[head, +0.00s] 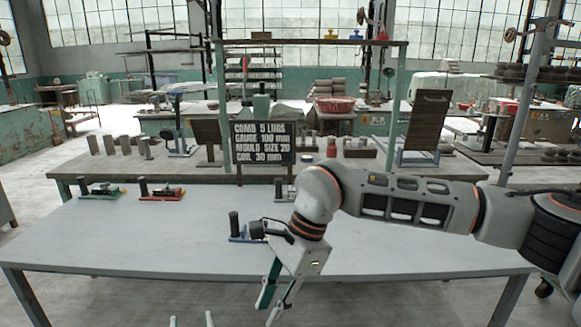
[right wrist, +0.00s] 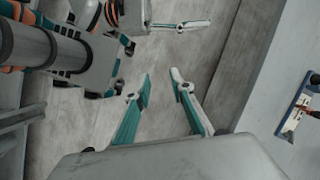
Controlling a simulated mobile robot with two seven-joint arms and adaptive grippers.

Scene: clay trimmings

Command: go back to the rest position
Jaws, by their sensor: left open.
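My right arm (head: 420,200) reaches in from the right of the head view, over the front table. Its gripper (head: 269,312) hangs at the table's front side, pointing down. In the right wrist view its two green and pale fingers (right wrist: 159,78) stand apart with nothing between them, over bare floor. Only the two fingertips of my left gripper (head: 191,318) show at the bottom edge of the head view, apart and empty. Parts of my left gripper also show at the top of the right wrist view.
The pale front table (head: 140,240) holds a green-based tool (head: 100,191), a red-based tool (head: 161,193) and a blue-based tool (head: 240,230), the last beside my right wrist. A black sign (head: 261,143) stands behind. The table's left part is mostly clear.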

